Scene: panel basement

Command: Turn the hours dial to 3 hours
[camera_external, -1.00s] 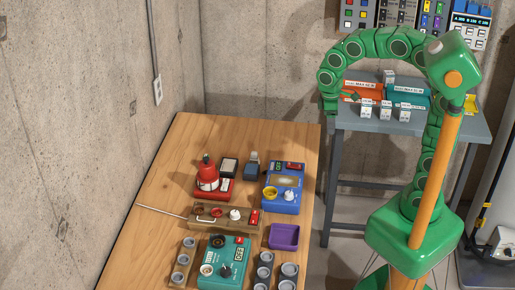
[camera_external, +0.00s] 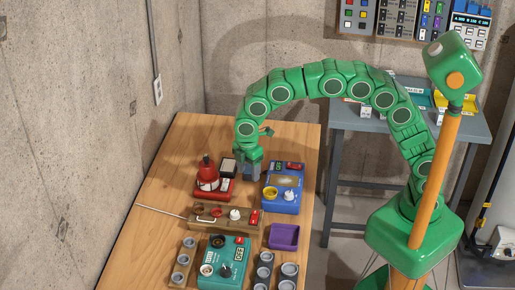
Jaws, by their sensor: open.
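Several devices with knobs stand on the wooden table, and I cannot tell which one carries the hours dial. A blue box (camera_external: 285,183) has a white knob (camera_external: 289,196), a yellow round part and a display panel. A teal box (camera_external: 233,250) has a dark knob (camera_external: 226,271) and a white round part. A wooden box (camera_external: 208,218) has a white knob (camera_external: 235,215) and red parts. My gripper (camera_external: 252,172) points down behind and left of the blue box, over the table's back part. Its fingers are small and partly hidden.
A red device (camera_external: 208,178) stands left of my gripper. A purple tray (camera_external: 284,237) lies right of the wooden box. Grey cups stand at the front. A thin rod sticks out left. Bare tabletop (camera_external: 195,135) lies at the back left.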

